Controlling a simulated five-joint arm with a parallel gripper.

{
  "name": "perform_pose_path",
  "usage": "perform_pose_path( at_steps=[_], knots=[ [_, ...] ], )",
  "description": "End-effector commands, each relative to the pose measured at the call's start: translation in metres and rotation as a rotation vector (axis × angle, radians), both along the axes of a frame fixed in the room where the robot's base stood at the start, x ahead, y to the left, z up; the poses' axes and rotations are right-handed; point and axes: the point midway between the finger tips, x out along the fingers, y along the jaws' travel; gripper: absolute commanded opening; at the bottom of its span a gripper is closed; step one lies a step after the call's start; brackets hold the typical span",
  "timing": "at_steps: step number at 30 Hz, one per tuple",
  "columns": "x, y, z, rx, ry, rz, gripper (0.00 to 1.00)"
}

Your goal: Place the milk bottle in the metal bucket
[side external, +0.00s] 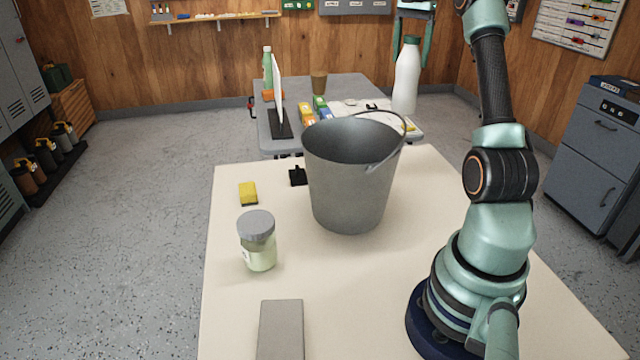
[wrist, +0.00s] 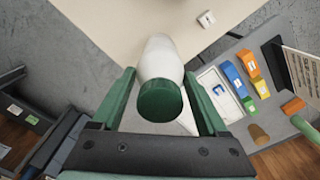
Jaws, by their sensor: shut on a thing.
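The milk bottle (side external: 407,82) is white with a dark green cap. It hangs upright in my gripper (side external: 412,30), high and to the right of the bucket in the side view. In the wrist view the milk bottle (wrist: 161,62) sits between the two green fingers of my gripper (wrist: 163,92), its cap toward the camera. The metal bucket (side external: 348,185) is grey and stands upright on the cream table, its wire handle resting toward the right rim. Its inner floor is hidden. The bottle is apart from the bucket.
A jar with a grey lid (side external: 257,242), a yellow sponge (side external: 248,193) and a grey block (side external: 281,330) lie left of the bucket on the cream table (side external: 400,310). A grey table (side external: 350,85) behind carries several items. My arm's base stands at right.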

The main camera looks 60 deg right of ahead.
Motion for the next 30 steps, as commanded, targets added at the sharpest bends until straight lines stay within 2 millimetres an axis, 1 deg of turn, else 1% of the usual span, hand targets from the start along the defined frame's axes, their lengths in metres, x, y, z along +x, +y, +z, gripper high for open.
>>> perform_pose_path(
  at_steps=[2, 5, 8, 12, 15, 19, 24, 27, 30],
  knots=[
    [0.001, 0.002, 0.005, -0.001, -0.001, 0.0, 0.0],
    [0.007, 0.013, 0.01, -0.001, -0.001, -0.001, 0.0],
    [0.016, 0.036, 0.016, -0.001, -0.001, -0.005, 0.0],
    [0.03, 0.081, 0.022, -0.001, -0.001, -0.02, 0.0],
    [0.035, 0.11, 0.024, -0.001, -0.002, -0.034, 0.0],
    [0.038, 0.146, 0.024, -0.001, -0.001, -0.047, 0.0],
    [0.035, 0.188, 0.022, 0.0, -0.001, -0.064, 0.0],
    [0.032, 0.208, 0.019, 0.001, 0.0, -0.073, 0.0],
    [0.03, 0.22, 0.017, 0.0, 0.0, -0.08, 0.0]
  ],
)
